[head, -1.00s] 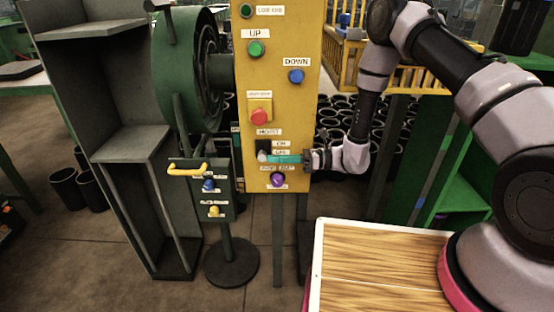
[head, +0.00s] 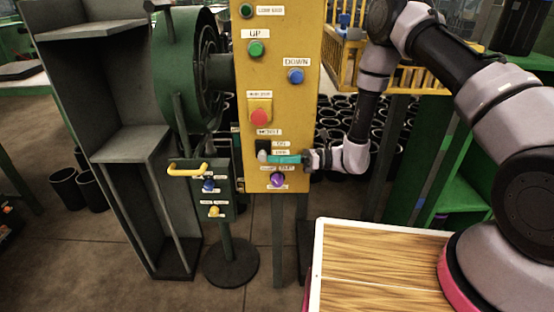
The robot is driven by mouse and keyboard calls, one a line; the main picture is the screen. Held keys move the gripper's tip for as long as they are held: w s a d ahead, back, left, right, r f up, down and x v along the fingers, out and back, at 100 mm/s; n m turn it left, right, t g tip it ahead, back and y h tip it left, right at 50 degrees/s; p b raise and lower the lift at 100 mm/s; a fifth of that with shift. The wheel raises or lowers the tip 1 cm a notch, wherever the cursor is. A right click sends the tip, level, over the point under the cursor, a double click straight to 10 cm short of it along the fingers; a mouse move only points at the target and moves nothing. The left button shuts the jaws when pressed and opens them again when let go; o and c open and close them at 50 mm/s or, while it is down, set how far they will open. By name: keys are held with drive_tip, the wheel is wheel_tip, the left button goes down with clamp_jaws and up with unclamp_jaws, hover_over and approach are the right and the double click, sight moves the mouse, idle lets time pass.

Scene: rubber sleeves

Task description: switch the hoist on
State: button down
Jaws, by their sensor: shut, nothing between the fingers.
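A yellow control panel (head: 299,118) stands upright in the middle. Low on it is the hoist switch (head: 263,146), a dark plate with a light grey lever, under a small hoist label and beside two labels that are too small to read surely. My gripper (head: 271,159) reaches in from the right with its teal fingers shut and empty. The fingertips are at the lever's lower end and cover part of the plate. I cannot tell whether they touch it. The lever's exact position is hard to make out.
Above the switch are a red stop button (head: 259,116), a green UP button (head: 256,48) and a blue DOWN button (head: 296,76). A purple knob (head: 277,180) sits just below my gripper. A smaller pedestal box (head: 225,200) with a yellow handle stands to the left.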

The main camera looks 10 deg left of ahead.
drive_tip(key=shift+a+r, duration=0.1)
idle(0.4)
wheel_tip(320, 180, up, 10)
drive_tip(key=shift+f, duration=0.1)
idle(0.4)
